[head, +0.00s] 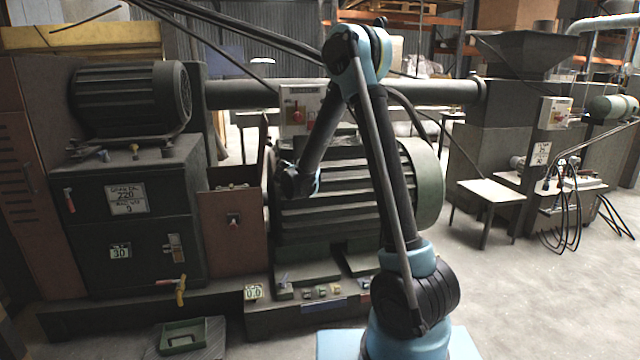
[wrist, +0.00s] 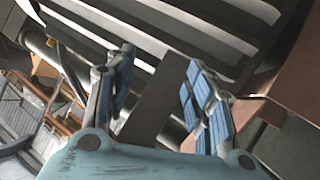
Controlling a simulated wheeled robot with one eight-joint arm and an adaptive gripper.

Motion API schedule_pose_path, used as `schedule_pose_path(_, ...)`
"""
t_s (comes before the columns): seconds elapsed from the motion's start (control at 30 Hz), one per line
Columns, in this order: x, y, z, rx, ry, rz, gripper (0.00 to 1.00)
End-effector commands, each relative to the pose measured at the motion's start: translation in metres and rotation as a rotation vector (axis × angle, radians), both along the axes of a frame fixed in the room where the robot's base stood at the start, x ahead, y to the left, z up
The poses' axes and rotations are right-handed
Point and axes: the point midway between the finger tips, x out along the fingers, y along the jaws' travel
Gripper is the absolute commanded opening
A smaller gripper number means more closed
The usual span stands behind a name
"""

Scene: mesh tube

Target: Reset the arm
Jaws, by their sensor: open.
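My arm rises from the lower middle of the head view and bends at a high elbow. Its forearm slopes down to the left, and my gripper (head: 287,165) is in front of the large ribbed motor (head: 345,195). In the wrist view my gripper (wrist: 160,85) is open, with its two blue-padded fingers apart. Nothing is between the fingers; the dark ribbed housing (wrist: 180,30) shows behind them. In the head view the fingers are small and dark against the motor.
A dark cabinet (head: 140,235) with a motor (head: 130,97) on top stands at left. A control box with a red switch (head: 303,110) is behind my forearm. A green tray (head: 183,336) lies low at left.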

Motion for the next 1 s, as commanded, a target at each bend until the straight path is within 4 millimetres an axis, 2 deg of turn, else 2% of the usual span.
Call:
schedule_pose_path(0.03, -0.007, -0.016, 0.008, 0.0, 0.02, -0.016, 0.49)
schedule_pose_path(0.1, -0.017, -0.035, 0.016, 0.0, 0.051, -0.033, 0.49)
schedule_pose_path(0.27, -0.045, -0.077, 0.031, 0.003, 0.124, -0.071, 0.49)
schedule_pose_path(0.5, -0.094, -0.133, 0.047, 0.015, 0.236, -0.116, 0.49)
schedule_pose_path(0.8, -0.169, -0.191, 0.056, 0.043, 0.374, -0.152, 0.49)
schedule_pose_path(1.0, -0.223, -0.221, 0.054, 0.072, 0.464, -0.165, 0.49)
